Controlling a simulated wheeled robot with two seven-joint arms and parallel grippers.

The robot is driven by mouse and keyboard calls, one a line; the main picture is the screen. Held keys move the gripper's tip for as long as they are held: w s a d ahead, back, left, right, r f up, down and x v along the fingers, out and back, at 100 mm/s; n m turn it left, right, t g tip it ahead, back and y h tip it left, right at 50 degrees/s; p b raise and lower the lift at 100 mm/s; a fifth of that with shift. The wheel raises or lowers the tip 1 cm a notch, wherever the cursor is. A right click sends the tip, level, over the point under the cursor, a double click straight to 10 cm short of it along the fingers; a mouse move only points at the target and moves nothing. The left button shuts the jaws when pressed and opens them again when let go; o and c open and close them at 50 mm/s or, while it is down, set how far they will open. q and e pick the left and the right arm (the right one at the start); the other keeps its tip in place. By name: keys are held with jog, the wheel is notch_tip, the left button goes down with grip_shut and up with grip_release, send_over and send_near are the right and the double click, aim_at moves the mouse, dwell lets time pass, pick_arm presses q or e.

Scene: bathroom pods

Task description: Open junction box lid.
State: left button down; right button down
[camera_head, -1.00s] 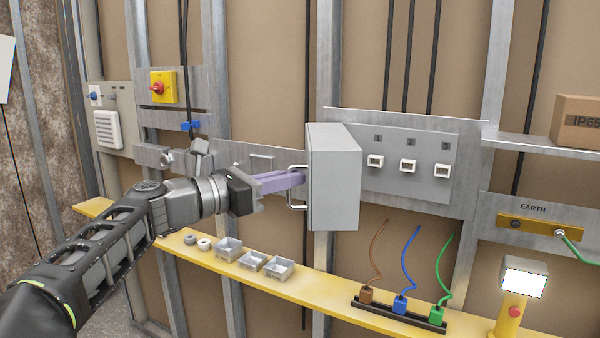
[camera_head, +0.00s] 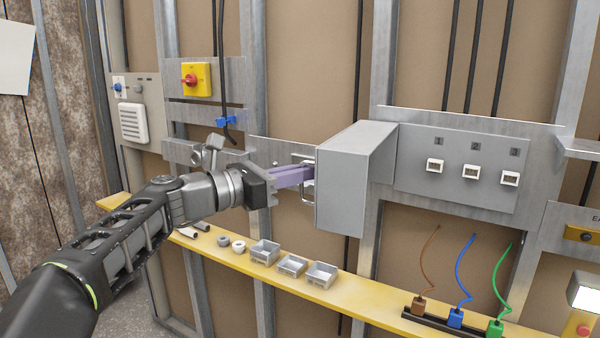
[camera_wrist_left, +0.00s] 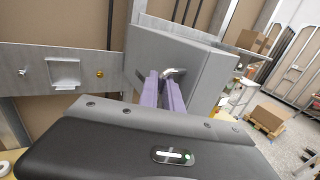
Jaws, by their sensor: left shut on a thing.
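The grey junction box lid (camera_head: 340,192) stands out from the wall rail as a box-shaped cover, with a bent metal handle (camera_head: 308,194) on its left side. My left gripper (camera_head: 306,174) comes in from the left, its purple fingers shut on the handle. In the left wrist view the handle (camera_wrist_left: 174,73) sits at the tips of the fingers, and the grey lid (camera_wrist_left: 165,50) fills the area beyond. My right gripper is not in view.
A plate with three numbered sockets (camera_head: 471,172) is right of the lid. Below runs a yellow ledge (camera_head: 345,300) with small grey boxes (camera_head: 291,264) and brown, blue and green wires (camera_head: 462,262). A yellow switch (camera_head: 196,80) is at upper left.

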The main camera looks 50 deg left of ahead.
pick_arm(q)
jog(key=c, duration=1.8)
grip_release()
jog(key=shift+w, duration=0.1)
jog(key=s, duration=0.5)
jog(key=s+a, duration=0.1)
jog(key=s, duration=0.1)
jog(key=shift+s, duration=0.4)
